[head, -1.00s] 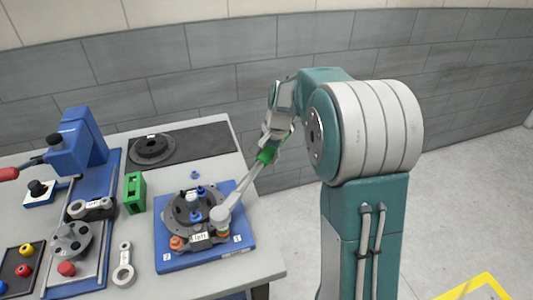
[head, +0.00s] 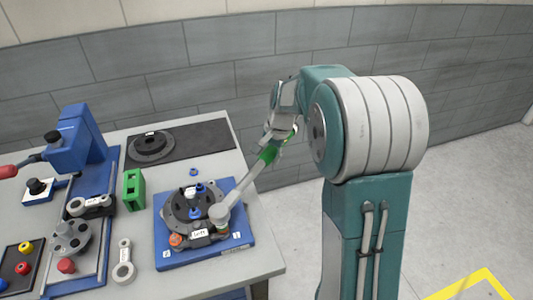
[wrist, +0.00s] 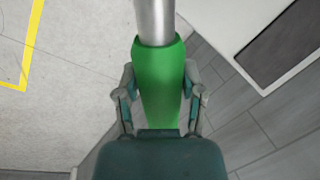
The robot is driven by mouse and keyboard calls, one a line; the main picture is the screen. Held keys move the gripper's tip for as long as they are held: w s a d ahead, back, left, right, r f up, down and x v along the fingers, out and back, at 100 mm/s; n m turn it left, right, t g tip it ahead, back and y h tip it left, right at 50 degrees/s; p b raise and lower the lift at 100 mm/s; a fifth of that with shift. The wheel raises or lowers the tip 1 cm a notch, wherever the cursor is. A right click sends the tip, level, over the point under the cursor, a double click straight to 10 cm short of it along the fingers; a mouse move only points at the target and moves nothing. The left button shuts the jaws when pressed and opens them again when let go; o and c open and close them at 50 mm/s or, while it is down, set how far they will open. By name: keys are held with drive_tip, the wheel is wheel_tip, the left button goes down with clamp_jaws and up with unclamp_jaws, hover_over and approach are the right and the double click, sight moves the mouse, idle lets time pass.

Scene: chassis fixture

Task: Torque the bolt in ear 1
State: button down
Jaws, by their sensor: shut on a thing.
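My gripper (head: 279,134) is shut on the green handle of a torque wrench (head: 246,181). In the wrist view the fingers (wrist: 158,92) close on both sides of the green handle (wrist: 160,70), and a grey shaft runs out of it. The wrench slants down to the left, with its round grey head over the front right ear of the dark round chassis part on the blue fixture (head: 168,229). The head largely hides that ear and its bolt, so I cannot tell how it is seated. An orange-topped bolt (head: 176,239) sits at the front left ear.
A green block (head: 134,190) and a grey link (head: 124,268) lie left of the fixture. A blue press (head: 80,145) stands farther left, near a tray of coloured knobs (head: 12,275). A black disc (head: 151,147) rests on a dark mat behind.

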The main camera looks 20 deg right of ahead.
drive_tip(key=shift+s+d+r, duration=0.1)
drive_tip(key=shift+s+d, duration=0.15)
drive_tip(key=shift+d, duration=0.05)
idle(0.4)
drive_tip(key=shift+s+d+m, duration=0.15)
drive_tip(key=shift+s+m, duration=0.1)
drive_tip(key=shift+m, duration=0.05)
drive_tip(key=shift+s+d, duration=0.25)
drive_tip(key=shift+s, duration=0.1)
idle(0.3)
drive_tip(key=shift+v, duration=1)
idle(0.6)
